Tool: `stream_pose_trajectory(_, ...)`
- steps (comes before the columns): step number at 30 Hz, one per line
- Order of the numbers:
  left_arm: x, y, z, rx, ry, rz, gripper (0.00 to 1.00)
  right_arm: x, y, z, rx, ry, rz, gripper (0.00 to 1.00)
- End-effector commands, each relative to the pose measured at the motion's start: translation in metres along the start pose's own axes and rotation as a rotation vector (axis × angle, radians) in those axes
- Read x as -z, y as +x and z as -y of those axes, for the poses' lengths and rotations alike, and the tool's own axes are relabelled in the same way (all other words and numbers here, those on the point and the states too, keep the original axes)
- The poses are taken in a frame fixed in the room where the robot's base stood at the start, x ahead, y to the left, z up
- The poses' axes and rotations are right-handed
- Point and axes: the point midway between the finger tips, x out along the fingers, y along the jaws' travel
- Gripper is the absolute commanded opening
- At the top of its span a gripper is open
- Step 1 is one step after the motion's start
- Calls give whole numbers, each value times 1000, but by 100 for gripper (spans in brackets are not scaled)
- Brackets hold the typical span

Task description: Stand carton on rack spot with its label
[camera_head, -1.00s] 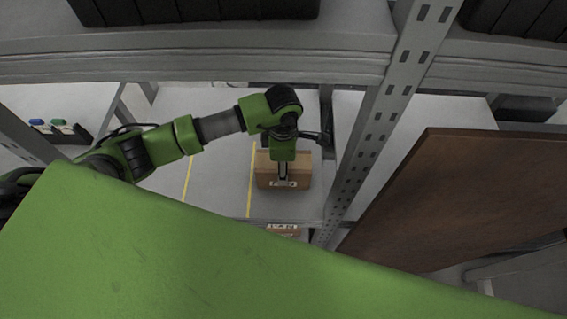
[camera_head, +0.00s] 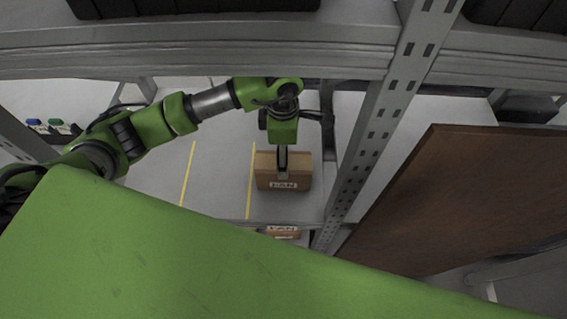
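A brown cardboard carton (camera_head: 265,173) with a white label on its front stands on the grey rack shelf (camera_head: 222,190), right of the yellow lines and close to the shelf's front edge. My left gripper (camera_head: 283,170) points down at the carton's middle. I cannot tell whether its fingers are closed on the carton or just over it. My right gripper is not in view.
A perforated grey upright (camera_head: 362,150) stands just right of the carton. A brown board (camera_head: 470,200) lies farther right. Yellow lines (camera_head: 187,175) mark the shelf to the left, where the surface is clear. An upper shelf beam (camera_head: 190,68) crosses above the arm.

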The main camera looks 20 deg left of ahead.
Motion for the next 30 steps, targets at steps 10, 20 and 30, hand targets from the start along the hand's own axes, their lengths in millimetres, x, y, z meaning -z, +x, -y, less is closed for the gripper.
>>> stream_pose_trajectory(10, 0, -49, 0, -1, 1, -1, 68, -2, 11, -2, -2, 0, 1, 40)
stream_pose_trajectory(20, 0, -52, 0, 1, 0, -1, 68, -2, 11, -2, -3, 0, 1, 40)
stream_pose_trajectory(30, 0, -52, 0, 1, 1, -1, 68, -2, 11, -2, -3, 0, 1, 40)
